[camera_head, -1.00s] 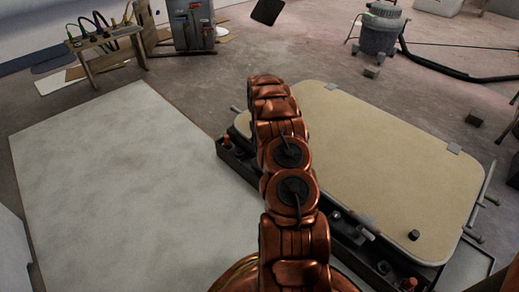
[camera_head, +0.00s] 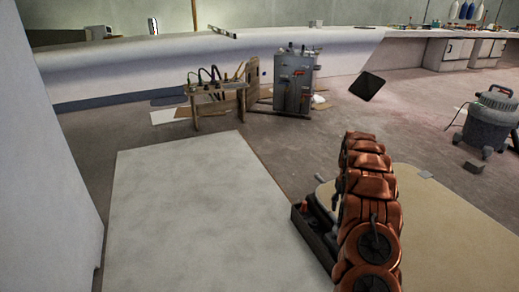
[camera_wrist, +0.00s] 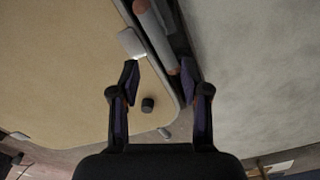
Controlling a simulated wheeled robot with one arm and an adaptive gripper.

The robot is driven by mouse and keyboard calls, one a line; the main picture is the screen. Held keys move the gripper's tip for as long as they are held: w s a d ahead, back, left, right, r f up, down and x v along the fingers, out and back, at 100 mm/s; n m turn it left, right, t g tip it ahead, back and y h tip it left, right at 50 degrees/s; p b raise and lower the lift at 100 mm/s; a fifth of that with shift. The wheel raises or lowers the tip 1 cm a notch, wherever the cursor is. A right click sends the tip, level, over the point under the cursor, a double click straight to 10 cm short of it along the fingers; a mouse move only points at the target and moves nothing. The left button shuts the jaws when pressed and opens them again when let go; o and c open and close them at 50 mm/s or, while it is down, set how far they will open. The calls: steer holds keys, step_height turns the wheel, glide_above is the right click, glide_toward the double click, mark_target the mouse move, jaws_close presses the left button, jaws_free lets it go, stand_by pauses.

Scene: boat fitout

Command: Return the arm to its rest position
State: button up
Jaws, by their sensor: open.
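My copper-coloured arm (camera_head: 368,210) stretches away from me over the near edge of a beige rounded panel (camera_head: 440,220) in the head view. The gripper at its end cannot be made out there. In the wrist view my gripper (camera_wrist: 160,78) has its two dark fingers spread apart with nothing held between them. It hangs over the rounded corner of the beige panel (camera_wrist: 65,60), which carries a small black knob (camera_wrist: 148,104) and a pale clip (camera_wrist: 130,43). A dark rail with a pale cylinder (camera_wrist: 154,35) runs along the panel's edge, beyond the fingertips.
A large pale board (camera_head: 185,210) lies left of the arm. A tool stand (camera_head: 215,98), a grey cabinet (camera_head: 293,82) and a dark tilted square (camera_head: 367,86) are farther back. A vacuum (camera_head: 488,122) stands at right. A white wall (camera_head: 50,150) is close at left.

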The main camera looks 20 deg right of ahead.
steer(key=s+a+r+n+p, duration=0.1)
steer(key=s+a+r+p, duration=0.2)
steer(key=a+r+p, duration=0.8)
steer(key=s+a+r+n+p, duration=0.1)
steer(key=s+a+r+p, duration=0.2)
steer(key=a+r, duration=0.85)
steer(key=s+a+r+p, duration=0.3)
steer(key=a+r+p, duration=0.35)
steer(key=r, duration=1.25)
steer(key=s+a+r+n+p, duration=0.1)
steer(key=s+a+r+p, duration=0.4)
steer(key=s, duration=0.5)
steer(key=s+a+r+n+g+p, duration=0.1)
steer(key=s+a+r+p, duration=0.4)
steer(key=s+r+p, duration=0.4)
steer(key=s+a+r+n+p, duration=0.1)
steer(key=s+a+r+p, duration=0.4)
steer(key=s+r+p, duration=0.3)
steer(key=s+r, duration=0.1)
steer(key=s, duration=0.1)
steer(key=shift+s+g, duration=0.3)
steer(key=shift+g, duration=0.1)
steer(key=shift+r, duration=0.1)
steer(key=shift+c, duration=0.4)
steer(key=shift+d, duration=0.1)
